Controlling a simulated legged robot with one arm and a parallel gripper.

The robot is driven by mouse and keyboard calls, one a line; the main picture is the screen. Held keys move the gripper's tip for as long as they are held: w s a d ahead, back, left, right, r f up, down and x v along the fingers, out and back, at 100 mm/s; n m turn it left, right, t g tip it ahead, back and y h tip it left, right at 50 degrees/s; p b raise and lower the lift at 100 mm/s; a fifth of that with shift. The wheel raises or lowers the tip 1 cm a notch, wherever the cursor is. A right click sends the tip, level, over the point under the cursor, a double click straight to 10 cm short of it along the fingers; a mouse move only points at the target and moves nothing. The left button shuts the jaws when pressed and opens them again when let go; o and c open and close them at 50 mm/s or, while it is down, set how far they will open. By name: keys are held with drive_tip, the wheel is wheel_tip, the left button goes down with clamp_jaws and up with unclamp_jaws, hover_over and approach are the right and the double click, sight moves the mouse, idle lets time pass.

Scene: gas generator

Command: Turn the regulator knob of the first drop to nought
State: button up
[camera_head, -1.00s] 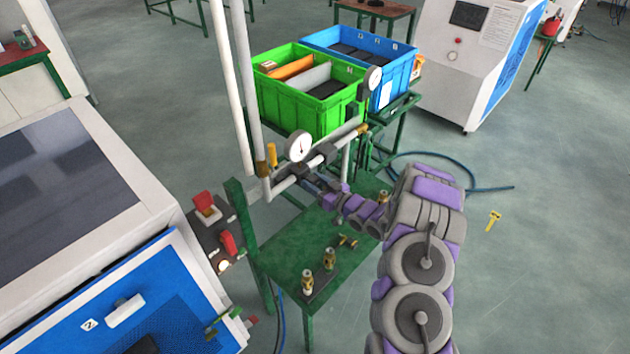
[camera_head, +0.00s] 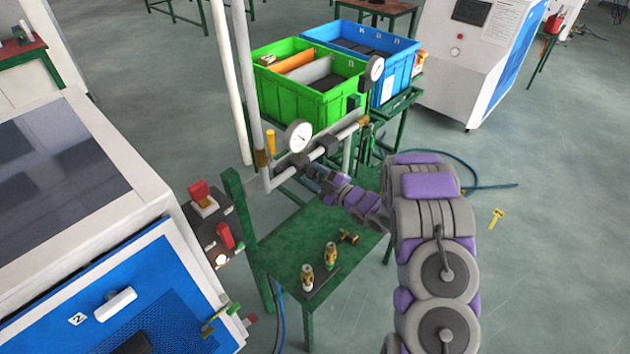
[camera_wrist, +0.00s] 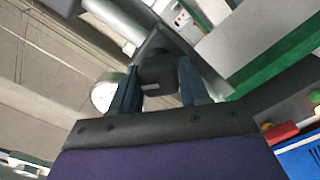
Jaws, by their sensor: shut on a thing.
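The regulator knob (camera_wrist: 157,74) is a dark, blocky piece between my fingers in the wrist view. My gripper (camera_wrist: 158,88) is shut on it, one blue-grey finger on each side. In the head view my gripper (camera_head: 316,176) reaches the pipe from the lower right, just below the near white gauge (camera_head: 298,136); there the knob is small and partly hidden by it. The knob's setting and the gauge reading are too small to tell.
A grey pipe (camera_head: 343,134) runs over the green table (camera_head: 290,240), with a second gauge (camera_head: 375,68) farther along. Brass fittings (camera_head: 331,255) stand on the table. Green (camera_head: 300,103) and blue (camera_head: 398,75) crates are behind. A red-switch panel (camera_head: 215,225) is left.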

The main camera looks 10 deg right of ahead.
drive_tip(key=n+b, duration=0.1)
drive_tip(key=n, duration=0.1)
drive_tip(key=n+b, duration=0.1)
drive_tip(key=b, duration=0.1)
drive_tip(key=shift+f+n, duration=0.4)
drive_tip(key=shift+n+b, duration=0.4)
drive_tip(key=shift+n, duration=1.5)
drive_tip(key=o, duration=0.8)
drive_tip(key=shift+o, duration=0.8)
drive_tip(key=shift+r, duration=0.15)
drive_tip(key=p+v, duration=0.3)
drive_tip(key=v, duration=1.4)
drive_tip(key=shift+d, duration=0.15)
